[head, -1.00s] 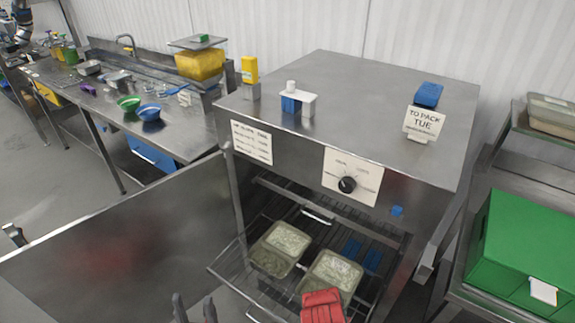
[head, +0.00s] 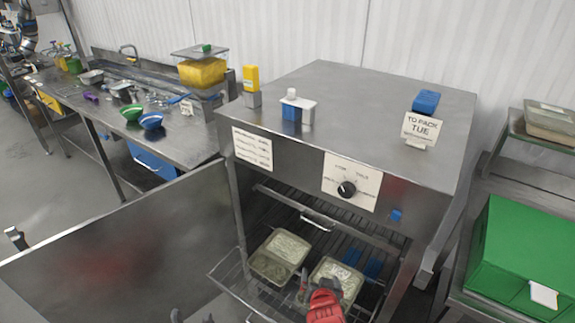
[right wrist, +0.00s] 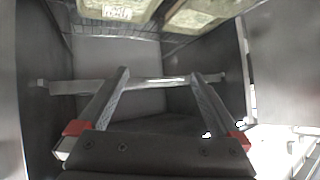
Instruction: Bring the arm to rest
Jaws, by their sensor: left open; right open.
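My right gripper (head: 319,286) shows red at the bottom middle of the head view, in front of the open cabinet and overlapping the right-hand tray. In the right wrist view its two fingers (right wrist: 157,74) are spread with nothing between them. My left gripper (head: 192,318) shows only as dark fingertips at the bottom edge of the head view, apart and with nothing visible between them. The rest of it is out of frame. Two filled trays, a left one (head: 288,247) and a right one (head: 340,270), sit on the cabinet's wire rack (head: 240,288).
The steel cabinet (head: 360,100) has its door (head: 120,245) swung open to the left. A TO PACK TUE sign (head: 421,130) stands on top. A green crate (head: 515,250) is at right. A bench (head: 180,140) with bowls is at left. A bar (right wrist: 150,84) crosses behind my right fingers.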

